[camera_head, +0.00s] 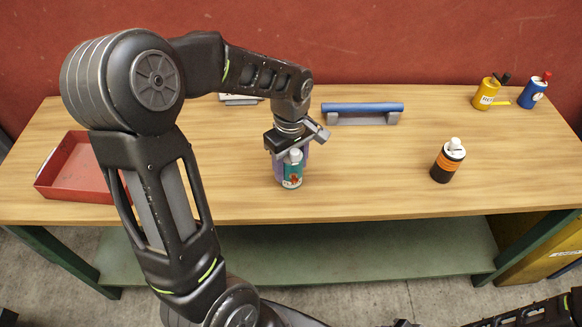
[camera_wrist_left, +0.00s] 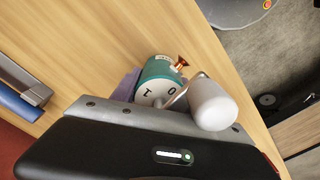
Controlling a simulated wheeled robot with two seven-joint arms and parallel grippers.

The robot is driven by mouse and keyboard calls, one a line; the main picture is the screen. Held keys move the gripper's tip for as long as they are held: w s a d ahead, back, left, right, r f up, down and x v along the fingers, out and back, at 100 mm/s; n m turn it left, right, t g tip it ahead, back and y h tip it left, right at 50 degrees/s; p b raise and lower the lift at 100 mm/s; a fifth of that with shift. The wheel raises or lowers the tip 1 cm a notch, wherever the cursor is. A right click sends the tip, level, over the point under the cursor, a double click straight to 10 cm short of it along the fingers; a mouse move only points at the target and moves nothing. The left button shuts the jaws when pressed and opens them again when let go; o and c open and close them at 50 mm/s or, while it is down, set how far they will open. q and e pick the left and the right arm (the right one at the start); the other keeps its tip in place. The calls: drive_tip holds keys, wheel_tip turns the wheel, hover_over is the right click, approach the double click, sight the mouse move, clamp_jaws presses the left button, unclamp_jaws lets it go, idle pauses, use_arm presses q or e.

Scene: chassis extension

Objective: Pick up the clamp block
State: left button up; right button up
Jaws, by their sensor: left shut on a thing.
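My left gripper (camera_head: 293,146) is low over the middle of the table, pointing down. It is shut on a purple block (camera_head: 277,166), which I take to be the clamp block. I cannot tell whether bottle and block touch, or whether the block is clear of the table.
A blue bar on grey supports (camera_head: 362,107) lies behind. A red tray (camera_head: 72,168) is at the left. A black and orange bottle (camera_head: 447,163) stands at the right. Yellow (camera_head: 486,94) and blue (camera_head: 534,93) containers stand at the far right. The table between them is clear.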

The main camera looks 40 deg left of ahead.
use_arm(q)
drive_tip(key=c, duration=0.7)
drive_tip(key=shift+r, duration=0.15)
wheel_tip(320, 180, up, 10)
drive_tip(key=shift+f, duration=0.1)
idle(0.6)
